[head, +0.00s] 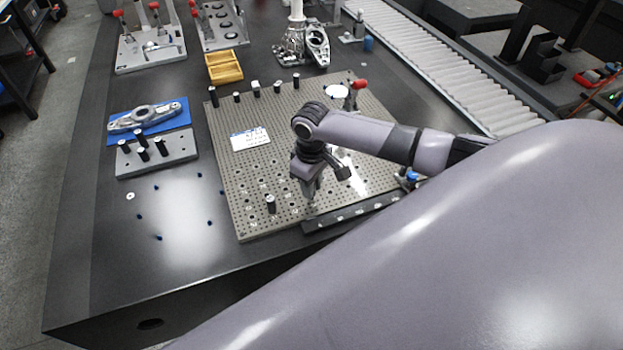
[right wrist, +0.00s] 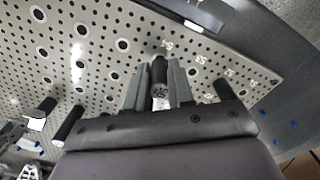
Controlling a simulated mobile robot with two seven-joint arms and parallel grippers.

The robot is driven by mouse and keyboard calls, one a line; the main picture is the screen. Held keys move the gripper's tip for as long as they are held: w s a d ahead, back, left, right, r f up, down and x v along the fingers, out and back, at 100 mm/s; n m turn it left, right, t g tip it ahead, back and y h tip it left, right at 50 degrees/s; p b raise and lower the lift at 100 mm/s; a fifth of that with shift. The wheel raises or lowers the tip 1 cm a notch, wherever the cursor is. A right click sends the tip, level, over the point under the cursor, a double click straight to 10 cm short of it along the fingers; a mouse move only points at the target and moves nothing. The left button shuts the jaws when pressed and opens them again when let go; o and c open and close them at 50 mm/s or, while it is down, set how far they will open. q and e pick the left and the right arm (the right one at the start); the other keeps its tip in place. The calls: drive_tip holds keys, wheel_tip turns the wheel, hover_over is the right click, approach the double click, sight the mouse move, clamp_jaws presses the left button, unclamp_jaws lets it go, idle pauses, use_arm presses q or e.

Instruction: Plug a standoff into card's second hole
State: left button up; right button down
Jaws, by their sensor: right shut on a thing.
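The perforated plate (head: 285,165) lies mid-table. A small white card (head: 250,138) with blue print lies on its left part; its holes are too small to make out. My right gripper (head: 311,193) is low over the front of the plate, to the right of and nearer than the card. In the right wrist view its fingers (right wrist: 160,88) are shut on a dark standoff (right wrist: 159,70). Whether that standoff touches the plate I cannot tell. Another black standoff (head: 270,203) stands on the plate's front left. Several more stand along its back edge. My left gripper is out of view.
A grey block (head: 160,160) with several black standoffs and a blue mat (head: 176,110) with a metal part lie left of the plate. A yellow tray (head: 224,67) is behind. A red-handled clamp (head: 355,90) stands at the back right.

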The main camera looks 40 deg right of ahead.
drive_tip(key=shift+f+b, duration=0.3)
drive_tip(key=shift+f, duration=0.5)
drive_tip(key=c, duration=0.9)
unclamp_jaws()
drive_tip(key=shift+r, duration=0.15)
wheel_tip(320, 180, up, 7)
